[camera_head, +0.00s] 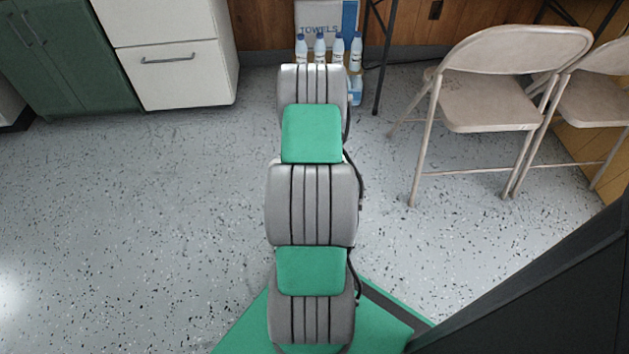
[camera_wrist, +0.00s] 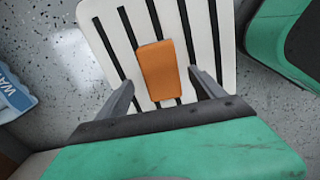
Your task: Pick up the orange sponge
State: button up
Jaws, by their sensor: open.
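The orange sponge (camera_wrist: 156,70) shows in the wrist view as a small upright-lying block on a white slatted surface (camera_wrist: 105,25) with dark slots. My gripper (camera_wrist: 160,82) is open, with one dark finger on each side of the sponge's near end in the picture. The fingers look apart from the sponge, and I cannot tell the height between them and it. The head view does not show the sponge; my own arm fills its middle.
In the head view, several white bottles with blue caps (camera_head: 338,49) stand by a towels box (camera_head: 322,16) beyond my arm. Folding chairs (camera_head: 492,85) stand at the right. A white drawer cabinet (camera_head: 185,75) and a green cabinet (camera_head: 70,60) stand at the left. The floor at left is clear.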

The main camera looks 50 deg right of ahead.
notch_tip(320, 180, down, 4)
jog(key=shift+s+r+b, duration=0.1)
jog(key=shift+s+b, duration=0.05)
jog(key=shift+b, duration=0.45)
jog(key=shift+r, duration=0.1)
jog(key=c, duration=1.4)
